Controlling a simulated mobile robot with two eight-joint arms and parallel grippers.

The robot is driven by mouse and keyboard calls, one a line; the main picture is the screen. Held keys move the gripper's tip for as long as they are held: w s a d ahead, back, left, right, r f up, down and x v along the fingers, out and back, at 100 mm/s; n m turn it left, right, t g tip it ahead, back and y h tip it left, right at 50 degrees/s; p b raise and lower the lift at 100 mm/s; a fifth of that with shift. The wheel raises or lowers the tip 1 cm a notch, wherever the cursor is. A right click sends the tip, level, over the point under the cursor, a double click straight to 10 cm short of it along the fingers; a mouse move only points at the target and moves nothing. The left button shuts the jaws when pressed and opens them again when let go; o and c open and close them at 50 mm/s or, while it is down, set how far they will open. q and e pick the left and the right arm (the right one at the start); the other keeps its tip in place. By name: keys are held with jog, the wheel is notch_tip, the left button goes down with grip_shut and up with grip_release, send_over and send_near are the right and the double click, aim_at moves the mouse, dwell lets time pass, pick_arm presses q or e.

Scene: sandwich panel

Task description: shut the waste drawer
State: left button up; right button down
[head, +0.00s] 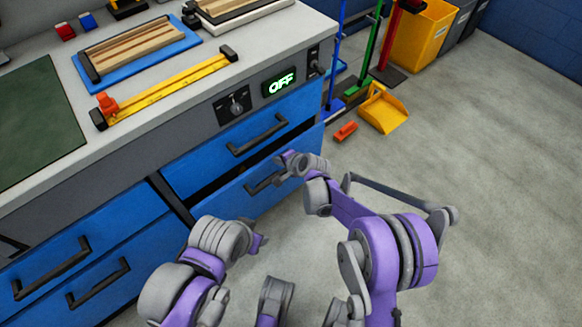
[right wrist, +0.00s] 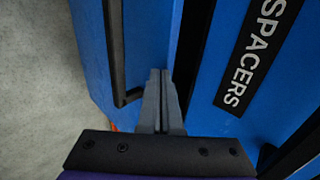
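The lower blue drawer (head: 232,198) at the cabinet's right end stands out a little, with a dark gap above its front. I take it for the waste drawer, though no label on it is readable. Its black handle (head: 262,183) also shows in the right wrist view (right wrist: 117,55). My right gripper (head: 284,158) is at the drawer's upper right part. In the right wrist view its fingers (right wrist: 162,95) are together, with nothing visible between them, over the drawer front; contact cannot be told. My left gripper (head: 260,243) is low in front of the cabinet, its fingers unclear.
The closed-looking drawer above (head: 240,145) bears a SPACERS label (right wrist: 255,55) in the right wrist view. An orange block (head: 345,131) and a yellow dustpan (head: 384,110) lie on the floor. The floor at right is clear.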

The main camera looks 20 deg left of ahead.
aim_at(270, 156)
jog(key=a, duration=0.1)
jog(key=w+a, duration=0.1)
jog(key=a, duration=0.1)
jog(key=shift+w+a, duration=0.2)
jog(key=shift+w, duration=0.15)
pick_arm(q)
jog(key=shift+w+a, duration=0.1)
jog(key=shift+a, duration=0.1)
pick_arm(e)
jog(key=shift+w+a, duration=0.1)
jog(key=shift+r, duration=0.1)
